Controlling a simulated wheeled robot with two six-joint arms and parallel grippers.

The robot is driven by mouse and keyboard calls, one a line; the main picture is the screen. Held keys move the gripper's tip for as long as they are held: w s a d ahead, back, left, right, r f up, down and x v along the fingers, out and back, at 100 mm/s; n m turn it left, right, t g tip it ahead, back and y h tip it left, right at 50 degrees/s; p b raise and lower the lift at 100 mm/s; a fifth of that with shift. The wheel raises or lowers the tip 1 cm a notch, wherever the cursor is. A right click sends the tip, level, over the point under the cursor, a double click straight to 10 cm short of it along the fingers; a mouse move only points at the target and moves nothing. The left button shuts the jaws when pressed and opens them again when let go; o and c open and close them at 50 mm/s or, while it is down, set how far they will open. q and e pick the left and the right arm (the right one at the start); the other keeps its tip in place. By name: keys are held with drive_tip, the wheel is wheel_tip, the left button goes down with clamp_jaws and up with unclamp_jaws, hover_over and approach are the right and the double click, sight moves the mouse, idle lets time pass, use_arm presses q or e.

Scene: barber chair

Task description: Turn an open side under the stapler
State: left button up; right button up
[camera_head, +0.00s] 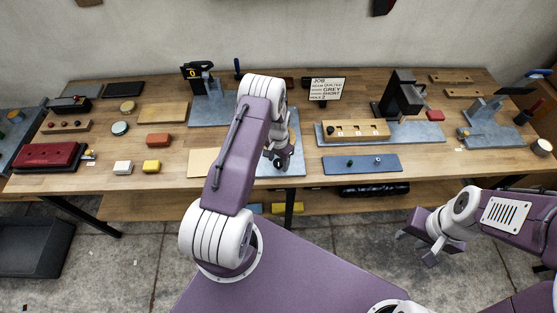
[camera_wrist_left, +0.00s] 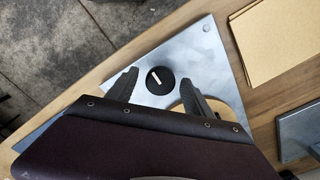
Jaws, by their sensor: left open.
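A bluish metal plate (camera_head: 293,168) lies at the table's front middle, partly hidden behind my left arm. In the left wrist view, the plate (camera_wrist_left: 205,50) carries a round black knob (camera_wrist_left: 160,72) with a white line and, beside it, a pale wooden round piece (camera_wrist_left: 226,98), partly covered by a finger. My left gripper (camera_head: 280,161) is open over the plate. In the wrist view its fingers (camera_wrist_left: 160,80) stand on either side of the knob; contact cannot be told. I cannot tell which device is the stapler. My right gripper (camera_head: 416,248) is open and empty, off the table's front.
A black upright device (camera_head: 400,93) stands on a plate at right, behind a wooden block with holes (camera_head: 355,129). A blue mat (camera_head: 362,163) lies right of the knob's plate. A tan sheet (camera_head: 203,161) lies left. A sign (camera_head: 327,89) stands behind.

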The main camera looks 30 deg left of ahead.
use_arm(q)
drive_tip(key=shift+w, duration=0.15)
drive_tip(key=c, duration=0.4)
clamp_jaws()
drive_tip(key=shift+f, duration=0.1)
